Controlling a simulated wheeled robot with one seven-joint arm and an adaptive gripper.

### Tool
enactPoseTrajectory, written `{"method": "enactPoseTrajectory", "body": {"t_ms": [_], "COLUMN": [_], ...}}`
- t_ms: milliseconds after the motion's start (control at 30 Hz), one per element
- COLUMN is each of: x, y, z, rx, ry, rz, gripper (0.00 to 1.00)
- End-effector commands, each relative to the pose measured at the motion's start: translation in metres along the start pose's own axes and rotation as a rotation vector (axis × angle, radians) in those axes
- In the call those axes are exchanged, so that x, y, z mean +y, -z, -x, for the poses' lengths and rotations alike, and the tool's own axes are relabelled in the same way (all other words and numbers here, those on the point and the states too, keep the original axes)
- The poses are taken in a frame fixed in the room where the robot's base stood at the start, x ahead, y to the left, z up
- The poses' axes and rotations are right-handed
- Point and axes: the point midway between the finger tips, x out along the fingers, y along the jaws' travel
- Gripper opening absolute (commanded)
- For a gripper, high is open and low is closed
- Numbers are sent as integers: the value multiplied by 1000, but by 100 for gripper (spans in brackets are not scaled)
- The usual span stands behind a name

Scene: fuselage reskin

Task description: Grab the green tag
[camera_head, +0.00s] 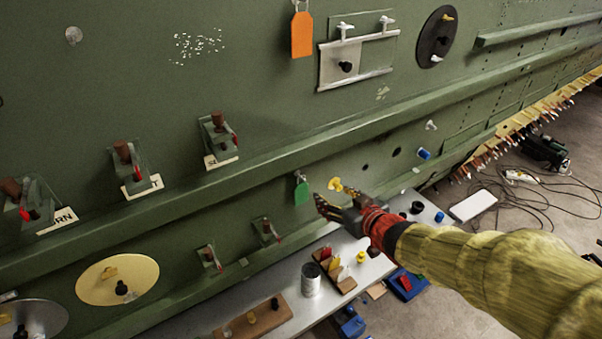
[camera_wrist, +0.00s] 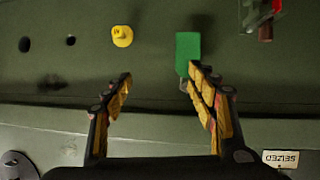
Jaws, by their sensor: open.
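The green tag (camera_head: 301,193) hangs from a small hook on the green fuselage panel, below the long rail. In the wrist view the green tag (camera_wrist: 187,52) is just beyond the right finger, whose tip overlaps its lower edge in the picture. I cannot tell whether they touch. My gripper (camera_head: 322,207) is close to the panel, to the right of and slightly below the tag in the head view. In the wrist view my gripper (camera_wrist: 158,80) has its fingers spread wide with nothing between them.
A yellow knob (camera_head: 336,184) sits on the panel right of the tag. An orange tag (camera_head: 302,35) hangs higher up. A toggle clamp (camera_head: 266,230) is at lower left. Below, a grey bench (camera_head: 343,300) holds a can (camera_head: 311,279) and a small rack (camera_head: 335,270).

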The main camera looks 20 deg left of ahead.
Motion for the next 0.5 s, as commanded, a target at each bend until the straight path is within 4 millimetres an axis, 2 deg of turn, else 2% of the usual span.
{"method": "enactPoseTrajectory", "body": {"t_ms": [33, 200, 500], "x": [-12, -39, -47], "y": [10, 18, 17], "z": [-2, -11, -38], "rx": [9, 37, 42], "ry": [41, 127, 145], "rz": [3, 4, 3], "gripper": [58, 58, 58]}}
